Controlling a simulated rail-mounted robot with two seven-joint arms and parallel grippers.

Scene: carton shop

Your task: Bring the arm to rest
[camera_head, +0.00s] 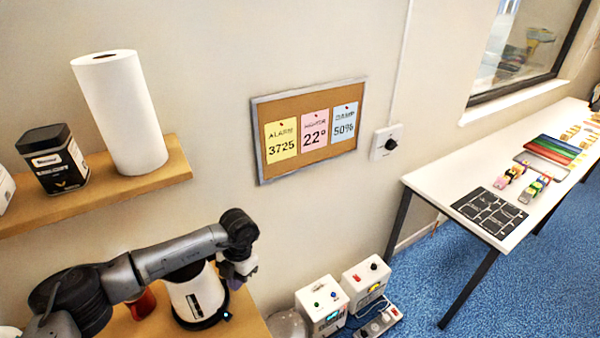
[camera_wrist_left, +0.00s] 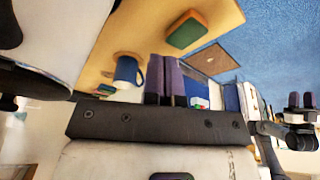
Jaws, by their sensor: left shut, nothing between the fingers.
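My left arm (camera_head: 165,258) reaches in from the lower left over a wooden counter (camera_head: 252,327). My left gripper (camera_head: 236,277) hangs down at its end beside a white kettle-like appliance (camera_head: 196,297), partly hidden by my wrist. I cannot tell if they touch. In the left wrist view its dark purple fingers (camera_wrist_left: 165,82) are together, with nothing between them. What looks like my right gripper (camera_wrist_left: 300,101) shows small at the right edge of that view; its opening is unclear.
A wall shelf (camera_head: 182,164) holds a paper roll (camera_head: 120,113) and a black tin (camera_head: 54,160). Control boxes (camera_head: 322,306) stand low. A white table (camera_head: 437,182) is at right.

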